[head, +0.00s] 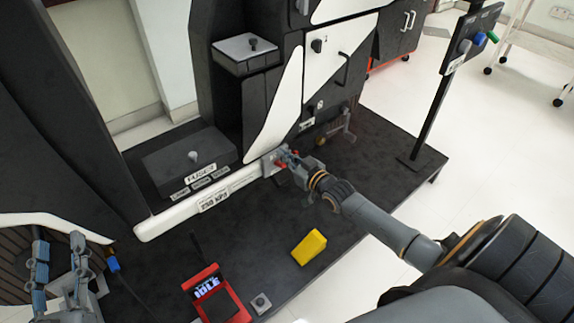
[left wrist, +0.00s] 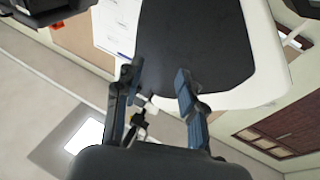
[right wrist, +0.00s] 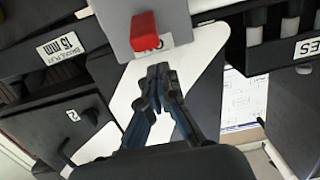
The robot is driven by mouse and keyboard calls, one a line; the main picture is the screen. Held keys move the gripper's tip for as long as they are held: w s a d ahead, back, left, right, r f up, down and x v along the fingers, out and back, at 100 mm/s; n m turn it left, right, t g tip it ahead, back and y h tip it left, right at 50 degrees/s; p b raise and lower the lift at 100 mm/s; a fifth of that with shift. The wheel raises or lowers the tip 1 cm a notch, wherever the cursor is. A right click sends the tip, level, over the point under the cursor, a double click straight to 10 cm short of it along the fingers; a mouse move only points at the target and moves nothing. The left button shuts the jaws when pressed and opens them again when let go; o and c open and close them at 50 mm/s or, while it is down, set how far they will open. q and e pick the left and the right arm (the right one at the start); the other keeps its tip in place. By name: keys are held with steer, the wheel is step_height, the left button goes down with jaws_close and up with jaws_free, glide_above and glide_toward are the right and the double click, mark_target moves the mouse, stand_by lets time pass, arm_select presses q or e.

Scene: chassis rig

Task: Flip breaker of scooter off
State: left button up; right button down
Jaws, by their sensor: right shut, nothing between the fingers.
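A red breaker lever (right wrist: 144,32) sticks out from a grey box (right wrist: 178,14) in the right wrist view, with a small white label partly hidden beside it. In the head view the red part (head: 279,164) shows low on the chassis, at the end of the white rail. My right gripper (head: 288,158) is at this box. Its shut, empty fingertips (right wrist: 158,72) show just below the lever in the right wrist view; contact cannot be told. My left gripper (head: 59,243) is open and empty at the lower left, away from the breaker; its spread fingers (left wrist: 155,80) also show in the left wrist view.
The white rail (head: 170,216) and dark chassis body stand around the breaker. On the dark platform lie a yellow wedge (head: 309,247) and a red-framed screen (head: 216,296). A post with a control panel (head: 470,40) stands at the right. Bare platform lies between.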

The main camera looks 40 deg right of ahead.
arm_select(q)
steer(key=r+t, duration=0.1)
steer(key=s+r+t, duration=0.1)
steer(key=r+h, duration=0.1)
steer(key=r, duration=0.1)
steer(key=shift+s+d+r+t+b, duration=0.1)
steer(key=shift+s+t+b, duration=0.25)
steer(key=shift+t, duration=0.05)
arm_select(e)
steer(key=shift+s+f, duration=0.3)
steer(key=shift+f, duration=0.25)
steer(key=shift+s+f, duration=0.25)
steer(key=shift+f, duration=0.25)
